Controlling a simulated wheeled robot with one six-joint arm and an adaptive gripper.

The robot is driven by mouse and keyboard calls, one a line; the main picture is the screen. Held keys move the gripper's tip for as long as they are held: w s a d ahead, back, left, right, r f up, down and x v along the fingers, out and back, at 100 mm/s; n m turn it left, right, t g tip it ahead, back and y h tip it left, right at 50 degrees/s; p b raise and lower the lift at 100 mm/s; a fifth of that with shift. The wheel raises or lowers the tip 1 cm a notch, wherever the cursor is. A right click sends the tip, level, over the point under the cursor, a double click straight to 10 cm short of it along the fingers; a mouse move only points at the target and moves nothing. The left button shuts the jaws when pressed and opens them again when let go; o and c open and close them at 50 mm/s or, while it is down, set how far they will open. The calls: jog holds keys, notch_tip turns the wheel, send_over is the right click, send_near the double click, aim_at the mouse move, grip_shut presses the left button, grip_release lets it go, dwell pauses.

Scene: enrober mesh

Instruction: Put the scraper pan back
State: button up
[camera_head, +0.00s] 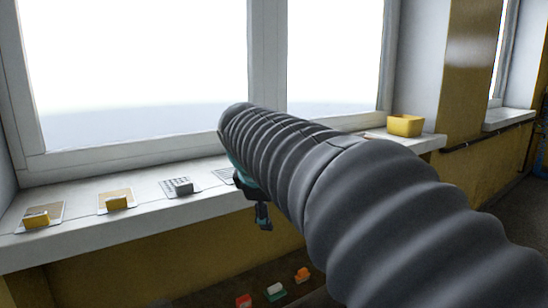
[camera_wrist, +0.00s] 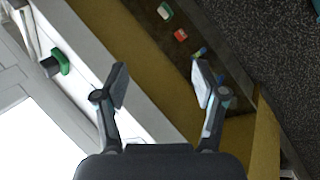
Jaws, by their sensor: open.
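A yellow open-topped tub (camera_head: 405,125) stands on the windowsill at the right in the head view. I cannot tell whether it is the scraper pan; no other pan shape is clear. My gripper (camera_wrist: 161,82) is open and empty in the wrist view, its fingers apart over the sill edge and the yellow wall. In the head view my gripper (camera_head: 263,216) hangs just in front of the sill, partly hidden by my grey arm. The tub is well to the right of it. My arm hides part of the sill between them.
On the white sill (camera_head: 75,239) lie a yellow block (camera_head: 36,219), another yellow block (camera_head: 116,202) and a grey block (camera_head: 182,186), each on a flat card. Below are red (camera_head: 243,301), green-white (camera_head: 275,291) and orange (camera_head: 302,274) items. The wrist view shows a green item (camera_wrist: 61,61) on the sill.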

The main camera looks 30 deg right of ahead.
jog(key=w+d+r+n+g+h, duration=0.25)
jog(key=w+d+r+n, duration=0.2)
jog(key=w+d, duration=0.45)
jog(key=w+d+r+n+g+h, duration=0.1)
jog(key=w+d+r+n+h, duration=0.3)
jog(key=w+d, duration=0.55)
jog(key=shift+n+y, duration=0.25)
jog(key=shift+n, duration=0.2)
jog(key=shift+s+d+r+x, duration=0.25)
jog(key=shift+s+x, duration=0.25)
jog(key=shift+x, duration=2.05)
jog(key=shift+s+d+r+x, duration=0.25)
jog(key=shift+s+x, duration=0.25)
jog(key=shift+x, duration=2.05)
jog(key=shift+s+d+r+x, duration=0.25)
jog(key=shift+s+x, duration=0.25)
jog(key=shift+x, duration=2.05)
jog(key=shift+a, duration=0.1)
grip_shut()
